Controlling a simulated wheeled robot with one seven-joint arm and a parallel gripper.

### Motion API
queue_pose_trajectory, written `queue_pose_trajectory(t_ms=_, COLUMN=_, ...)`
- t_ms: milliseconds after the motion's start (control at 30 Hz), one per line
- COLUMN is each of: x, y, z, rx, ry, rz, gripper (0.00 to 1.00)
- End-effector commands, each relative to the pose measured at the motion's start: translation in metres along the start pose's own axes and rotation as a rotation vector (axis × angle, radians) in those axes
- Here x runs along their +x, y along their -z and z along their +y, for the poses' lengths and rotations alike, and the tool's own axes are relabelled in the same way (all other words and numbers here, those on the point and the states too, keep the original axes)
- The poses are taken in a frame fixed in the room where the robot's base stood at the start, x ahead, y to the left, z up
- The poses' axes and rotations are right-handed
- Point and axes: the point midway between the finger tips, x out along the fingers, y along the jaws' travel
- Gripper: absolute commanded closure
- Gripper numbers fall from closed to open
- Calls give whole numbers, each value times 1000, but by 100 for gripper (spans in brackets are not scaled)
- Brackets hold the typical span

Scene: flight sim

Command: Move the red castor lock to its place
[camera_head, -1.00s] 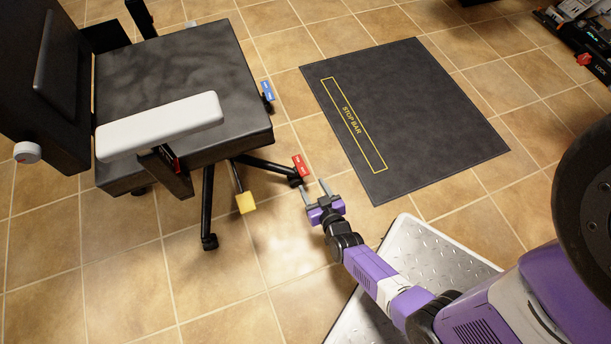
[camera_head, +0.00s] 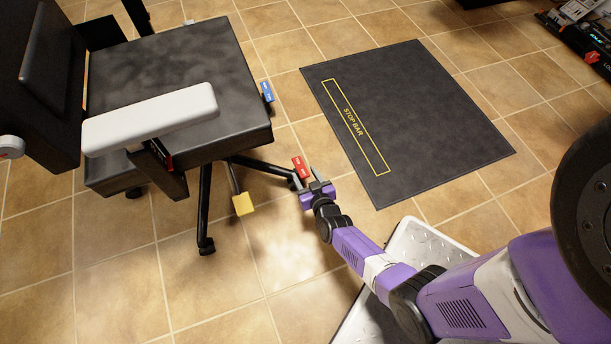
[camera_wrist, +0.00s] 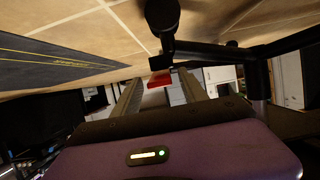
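The red castor lock (camera_head: 300,167) sits at the end of a chair leg, by the castor, close to the dark mat. My gripper (camera_head: 308,178) is right at it, with its two fingers open, one on either side of the lock or nearly so. In the wrist view the red lock (camera_wrist: 159,80) shows between the far ends of the two open fingers (camera_wrist: 158,95). I cannot tell whether the fingers touch it. The dark mat with a yellow "STOP BAR" outline (camera_head: 356,126) lies to the right of the chair.
The black office chair (camera_head: 185,85) with a white armrest (camera_head: 150,118) stands at the left. A blue lock (camera_head: 267,91) and a yellow lock (camera_head: 243,204) are at other chair legs. A metal plate (camera_head: 405,243) lies under my arm. Tiled floor is clear in front.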

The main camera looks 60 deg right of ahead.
Motion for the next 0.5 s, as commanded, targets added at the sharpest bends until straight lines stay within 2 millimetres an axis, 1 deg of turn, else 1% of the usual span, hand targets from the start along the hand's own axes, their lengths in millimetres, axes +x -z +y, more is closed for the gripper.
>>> queue_pose_trajectory(t_ms=33, x=0, y=0, z=0, rx=0, ry=0, rz=0, gripper=61)
queue_pose_trajectory(t_ms=233, x=0, y=0, z=0, rx=0, ry=0, rz=0, gripper=100)
queue_pose_trajectory(t_ms=367, x=0, y=-1, z=0, rx=0, ry=0, rz=2, gripper=100)
queue_pose_trajectory(t_ms=500, x=2, y=-8, z=-1, rx=-1, ry=0, rz=33, gripper=100)
